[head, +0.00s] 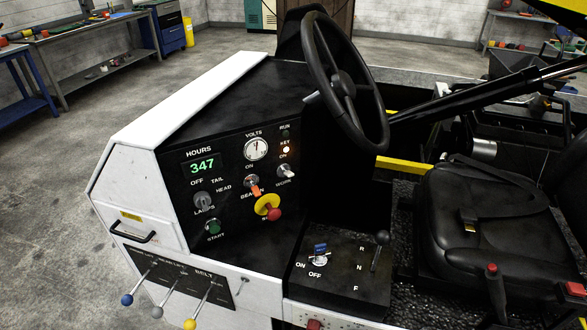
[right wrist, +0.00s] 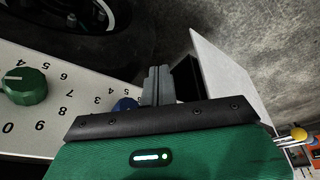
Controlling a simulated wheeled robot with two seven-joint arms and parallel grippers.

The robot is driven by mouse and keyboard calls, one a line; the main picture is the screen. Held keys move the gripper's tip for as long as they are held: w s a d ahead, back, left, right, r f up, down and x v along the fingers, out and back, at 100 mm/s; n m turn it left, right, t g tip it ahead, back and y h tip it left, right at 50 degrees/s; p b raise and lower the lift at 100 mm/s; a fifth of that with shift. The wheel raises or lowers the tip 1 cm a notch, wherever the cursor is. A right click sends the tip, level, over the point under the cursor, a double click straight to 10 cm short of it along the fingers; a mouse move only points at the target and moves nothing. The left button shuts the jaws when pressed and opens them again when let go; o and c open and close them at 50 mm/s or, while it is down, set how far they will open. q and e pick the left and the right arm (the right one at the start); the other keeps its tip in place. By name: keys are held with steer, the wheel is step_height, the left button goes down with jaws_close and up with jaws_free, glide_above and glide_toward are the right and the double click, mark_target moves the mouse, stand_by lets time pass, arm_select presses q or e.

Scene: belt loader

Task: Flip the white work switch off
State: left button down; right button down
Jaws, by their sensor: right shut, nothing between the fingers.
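The white work switch (head: 286,171) is on the black dashboard of the loader in the head view. It is a small toggle with ON printed above it and WORK below it; its exact tilt is too small to tell. My right gripper (right wrist: 158,84) shows only in the right wrist view, its grey fingers shut together and empty. The work switch does not show in the right wrist view. My left gripper is not in view.
An orange beacon switch (head: 254,187) and a yellow-and-red stop button (head: 268,207) sit near the work switch. The steering wheel (head: 345,82) stands to its right. In the right wrist view, a green knob (right wrist: 25,86) on a white numbered panel is beside the fingers.

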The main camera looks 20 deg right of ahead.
steer(key=w+r+t+p, duration=0.1)
steer(key=w+r+t, duration=0.3)
steer(key=r, duration=1.5)
steer(key=w+a+r+t+y, duration=0.1)
steer(key=w+r+t+y, duration=0.2)
steer(key=w+r+t, duration=0.7)
steer(key=w+r, duration=1.1)
steer(key=w, duration=0.1)
steer(key=shift+a+r+t, duration=0.3)
steer(key=shift+a, duration=0.1)
steer(key=p, duration=0.4)
glide_above(288, 173)
steer(key=s, duration=0.1)
steer(key=shift+s+d+r, duration=0.2)
steer(key=shift+d+r, duration=0.05)
steer(key=shift+r, duration=0.05)
steer(key=f, duration=0.3)
steer(key=shift+s+d+f, duration=0.1)
steer(key=shift+s, duration=0.2)
steer(key=shift+s+f+p, duration=0.2)
steer(key=shift+f+p, duration=0.15)
steer(key=shift+f, duration=0.15)
